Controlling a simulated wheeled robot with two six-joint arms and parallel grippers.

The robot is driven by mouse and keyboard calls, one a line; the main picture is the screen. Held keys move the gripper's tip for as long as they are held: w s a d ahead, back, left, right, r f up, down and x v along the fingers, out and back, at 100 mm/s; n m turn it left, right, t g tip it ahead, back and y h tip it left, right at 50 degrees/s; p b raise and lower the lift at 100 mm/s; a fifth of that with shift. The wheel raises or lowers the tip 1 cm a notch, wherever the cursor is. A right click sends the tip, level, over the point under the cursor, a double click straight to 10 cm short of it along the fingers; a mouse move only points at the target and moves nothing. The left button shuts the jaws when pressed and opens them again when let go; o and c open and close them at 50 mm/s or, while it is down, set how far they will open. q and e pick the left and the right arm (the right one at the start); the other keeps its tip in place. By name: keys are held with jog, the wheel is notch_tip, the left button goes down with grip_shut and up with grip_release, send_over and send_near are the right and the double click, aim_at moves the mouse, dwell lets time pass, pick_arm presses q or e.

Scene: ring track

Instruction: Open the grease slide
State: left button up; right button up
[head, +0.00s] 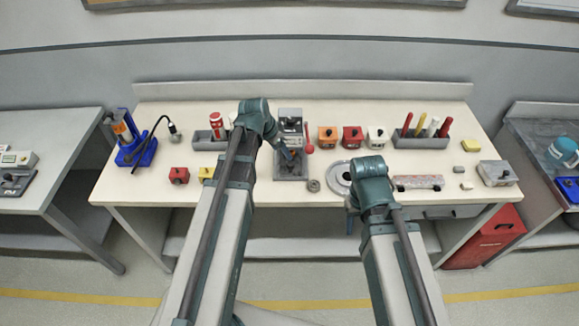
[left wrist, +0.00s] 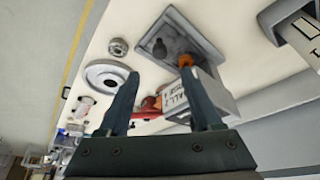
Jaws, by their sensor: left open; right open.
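A grey machine (head: 290,119) with a red lever (head: 308,138) stands at the middle of the bench. In the left wrist view its grey box (left wrist: 211,90) carries a white label, partly readable, and a small orange part (left wrist: 185,61). A grey base plate (head: 291,172) with a dark round knob (left wrist: 159,47) lies in front of it. I cannot tell for sure which part is the slide. My left gripper (head: 290,154) is open over the plate; its fingers (left wrist: 160,76) hold nothing, one tip close to the orange part. My right gripper (head: 352,213) is open low at the bench's front edge, mostly hidden by its wrist.
A round grey disc (head: 339,178) and a small ring (head: 314,186) lie right of the plate. Orange, red and white boxes (head: 352,137) stand behind. A tool tray (head: 420,142) is at the right, a blue stand (head: 137,152) at the left.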

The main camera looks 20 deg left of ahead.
aim_at(290, 164)
pick_arm(q)
jog(key=b+x, duration=0.9)
jog(key=x, duration=0.2)
jog(key=shift+r, duration=0.1)
jog(key=shift+c, duration=0.3)
grip_shut()
dwell(0.8)
